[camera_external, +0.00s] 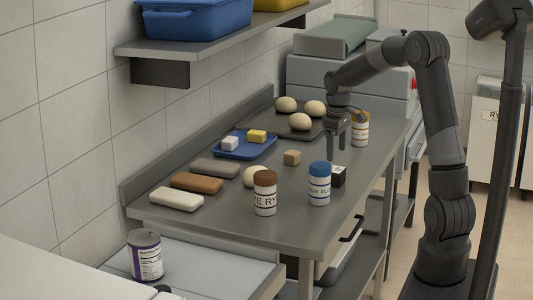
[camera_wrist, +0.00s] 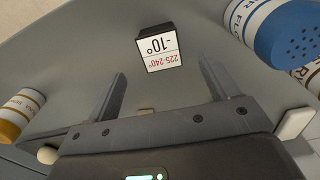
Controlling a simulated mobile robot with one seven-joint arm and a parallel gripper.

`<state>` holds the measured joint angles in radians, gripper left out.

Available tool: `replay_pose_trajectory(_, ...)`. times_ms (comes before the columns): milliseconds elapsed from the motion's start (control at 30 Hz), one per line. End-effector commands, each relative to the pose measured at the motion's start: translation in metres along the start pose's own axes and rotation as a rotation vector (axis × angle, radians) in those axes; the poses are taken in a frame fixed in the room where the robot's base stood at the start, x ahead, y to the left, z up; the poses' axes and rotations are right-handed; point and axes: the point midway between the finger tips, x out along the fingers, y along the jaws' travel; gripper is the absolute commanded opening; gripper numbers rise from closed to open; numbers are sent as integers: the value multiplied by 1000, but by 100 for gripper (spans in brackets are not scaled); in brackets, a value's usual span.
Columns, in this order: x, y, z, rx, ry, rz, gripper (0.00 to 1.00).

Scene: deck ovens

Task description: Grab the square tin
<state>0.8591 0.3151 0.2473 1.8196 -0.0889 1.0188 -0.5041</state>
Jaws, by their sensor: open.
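The likely square tin is a small dark box with a white label reading "225-240°" and "-10°" (camera_wrist: 162,50). It stands on the steel table near the right edge in the external view (camera_external: 338,176), partly behind the blue-lidded shaker (camera_external: 319,184). My gripper (camera_external: 335,156) points down above the table, with the box nearer the camera than its fingers. In the wrist view my gripper (camera_wrist: 162,68) is open, fingers apart, with the box lying ahead between the fingertip lines. Nothing is held. Whether the fingers touch the box's height is unclear.
The blue-lidded shaker (camera_wrist: 285,35) stands close beside the box. A brown-lidded shaker (camera_external: 265,193) is left of it, and an orange-lidded one (camera_external: 360,128) is behind. A wooden cube (camera_external: 292,157), blue tray (camera_external: 262,152) and dough-ball tray (camera_external: 282,128) lie farther back.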

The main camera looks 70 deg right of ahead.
Motion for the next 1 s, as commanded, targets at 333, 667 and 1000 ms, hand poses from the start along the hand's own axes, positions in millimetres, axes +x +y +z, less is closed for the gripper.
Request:
replay_pose_trajectory(333, 37, 0, -1, 0, 0, 0, 80)
replay_pose_trajectory(667, 79, 1, -3, 1, 1, 1, 80)
replay_pose_trajectory(1000, 82, 0, -3, 1, 2, 2, 73)
